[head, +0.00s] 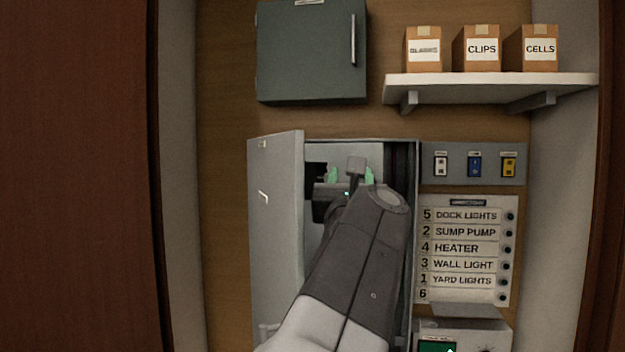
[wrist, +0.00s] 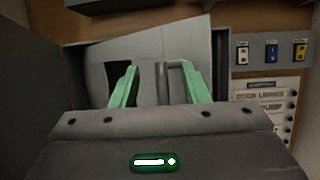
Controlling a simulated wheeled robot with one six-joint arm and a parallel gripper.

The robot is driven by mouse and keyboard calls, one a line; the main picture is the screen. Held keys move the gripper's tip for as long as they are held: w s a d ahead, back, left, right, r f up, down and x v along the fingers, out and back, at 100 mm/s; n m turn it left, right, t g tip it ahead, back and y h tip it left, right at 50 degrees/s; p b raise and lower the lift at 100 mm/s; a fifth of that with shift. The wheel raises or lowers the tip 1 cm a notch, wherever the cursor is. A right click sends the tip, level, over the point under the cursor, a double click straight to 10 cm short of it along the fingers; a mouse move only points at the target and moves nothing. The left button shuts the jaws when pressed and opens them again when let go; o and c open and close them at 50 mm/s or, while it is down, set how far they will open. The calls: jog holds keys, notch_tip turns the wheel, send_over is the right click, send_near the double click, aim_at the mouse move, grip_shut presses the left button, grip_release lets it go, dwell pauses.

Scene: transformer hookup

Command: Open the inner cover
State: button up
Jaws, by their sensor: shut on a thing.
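The inner cover (head: 343,153) is a pale grey panel with a dark opening, inside the grey wall cabinet. In the wrist view the inner cover (wrist: 145,50) fills the space ahead of my gripper, and its top edge slants. My gripper (head: 351,176) has green fingers and reaches into the cabinet. In the wrist view my gripper (wrist: 161,82) is shut on the cover's grey bent handle (wrist: 174,66), which shows beside the right finger. The exact contact is partly hidden. My arm hides the lower cover and cabinet interior.
The cabinet's outer door (head: 274,225) stands open at the left. Right of the cabinet are a switch strip (head: 474,165) and a label panel (head: 464,250). A green box (head: 312,52) hangs above, and a shelf (head: 490,84) holds cartons. Brown side walls bound the space.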

jog(key=shift+a+r, duration=0.15)
jog(key=shift+r, duration=0.15)
notch_tip(320, 180, up, 10)
jog(key=p, duration=0.9)
jog(key=shift+f, duration=0.25)
jog(key=shift+c, duration=0.4)
